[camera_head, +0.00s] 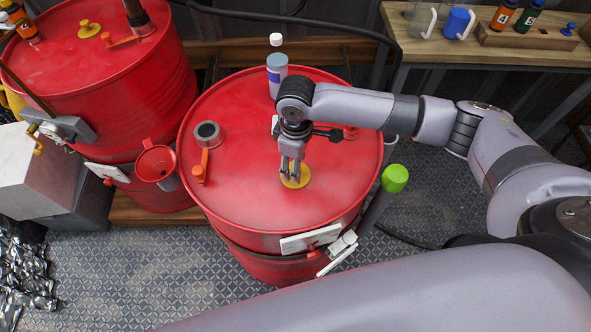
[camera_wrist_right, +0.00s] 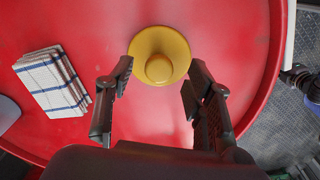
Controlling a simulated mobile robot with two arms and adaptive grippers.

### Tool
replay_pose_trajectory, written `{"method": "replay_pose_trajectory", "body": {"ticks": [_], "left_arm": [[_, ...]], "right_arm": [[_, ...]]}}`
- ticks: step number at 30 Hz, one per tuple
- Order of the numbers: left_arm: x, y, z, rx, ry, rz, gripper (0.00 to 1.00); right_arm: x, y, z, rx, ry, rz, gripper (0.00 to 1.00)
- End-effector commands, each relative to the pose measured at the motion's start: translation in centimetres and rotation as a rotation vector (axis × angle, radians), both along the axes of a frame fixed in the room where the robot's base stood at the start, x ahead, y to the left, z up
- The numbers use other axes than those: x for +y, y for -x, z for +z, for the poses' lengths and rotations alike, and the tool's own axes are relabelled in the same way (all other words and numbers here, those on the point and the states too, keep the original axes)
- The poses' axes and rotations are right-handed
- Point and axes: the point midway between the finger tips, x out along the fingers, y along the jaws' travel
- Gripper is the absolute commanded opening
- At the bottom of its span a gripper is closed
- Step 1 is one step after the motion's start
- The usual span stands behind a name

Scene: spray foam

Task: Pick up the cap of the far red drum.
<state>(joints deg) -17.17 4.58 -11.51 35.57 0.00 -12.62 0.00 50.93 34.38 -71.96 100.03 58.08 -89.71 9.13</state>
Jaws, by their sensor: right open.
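Two red drums stand side by side. A yellow cap (camera_head: 88,28) lies on top of the drum at the upper left (camera_head: 70,60). Another yellow cap (camera_head: 303,180) lies on the middle drum (camera_head: 240,215). My right gripper (camera_head: 291,178) points down over this second cap. In the right wrist view, this cap (camera_wrist_right: 172,42) is a round disc with a central knob. My right gripper's fingers (camera_wrist_right: 161,72) are open, one on each side near the cap's lower edge, with nothing held. My left gripper is not in view.
On the middle drum are a white-capped bottle (camera_head: 277,75), a grey cylinder (camera_head: 207,134) and an orange-handled tool (camera_head: 203,165). A folded checked cloth (camera_wrist_right: 52,82) lies left of the gripper. A red funnel (camera_head: 157,164) sits between the drums. A wooden bench (camera_head: 440,52) is upper right.

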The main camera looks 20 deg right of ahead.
Motion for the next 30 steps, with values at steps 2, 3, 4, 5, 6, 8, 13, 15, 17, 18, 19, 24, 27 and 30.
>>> {"method": "replay_pose_trajectory", "body": {"ticks": [2,3,4,5,6,8,13,15,17,18,19,24,27,30], "left_arm": [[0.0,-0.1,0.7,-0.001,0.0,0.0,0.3],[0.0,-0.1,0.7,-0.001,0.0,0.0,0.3],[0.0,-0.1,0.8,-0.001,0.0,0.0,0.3],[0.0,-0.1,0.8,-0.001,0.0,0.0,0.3],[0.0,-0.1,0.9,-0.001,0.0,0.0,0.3],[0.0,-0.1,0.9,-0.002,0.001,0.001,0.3],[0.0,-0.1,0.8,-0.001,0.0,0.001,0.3],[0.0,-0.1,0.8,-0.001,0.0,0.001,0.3],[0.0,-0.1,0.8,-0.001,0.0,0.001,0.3],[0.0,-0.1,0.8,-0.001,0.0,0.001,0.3],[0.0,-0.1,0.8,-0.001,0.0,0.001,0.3],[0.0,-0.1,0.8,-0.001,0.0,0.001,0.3],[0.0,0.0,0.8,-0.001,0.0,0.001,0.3],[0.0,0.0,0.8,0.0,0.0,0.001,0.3]], "right_arm": [[0.1,-0.1,-1.1,0.001,0.002,0.0,0.48],[0.1,-0.1,-1.6,0.003,0.002,0.0,0.48],[0.1,-0.1,-2.0,0.002,0.001,0.0,0.48],[0.1,-0.1,-2.2,0.001,-0.001,0.001,0.48],[0.1,-0.1,-2.5,0.0,0.0,0.001,0.48],[0.1,-0.1,-2.8,-0.001,0.001,0.001,0.48],[0.1,-0.1,-2.8,-0.002,0.0,0.002,0.48],[0.1,-0.1,-2.8,-0.001,0.0,0.001,0.46],[0.1,-0.1,-2.8,-0.001,0.0,0.001,0.41],[0.1,-0.1,-2.8,-0.001,0.0,0.001,0.39],[0.1,-0.1,-2.8,-0.001,0.0,0.001,0.37],[0.1,-0.1,-2.8,-0.001,0.0,0.001,0.26],[0.1,-0.1,-2.8,-0.001,0.0,0.001,0.19],[0.1,-0.1,-2.8,-0.001,0.0,0.001,0.12]]}}
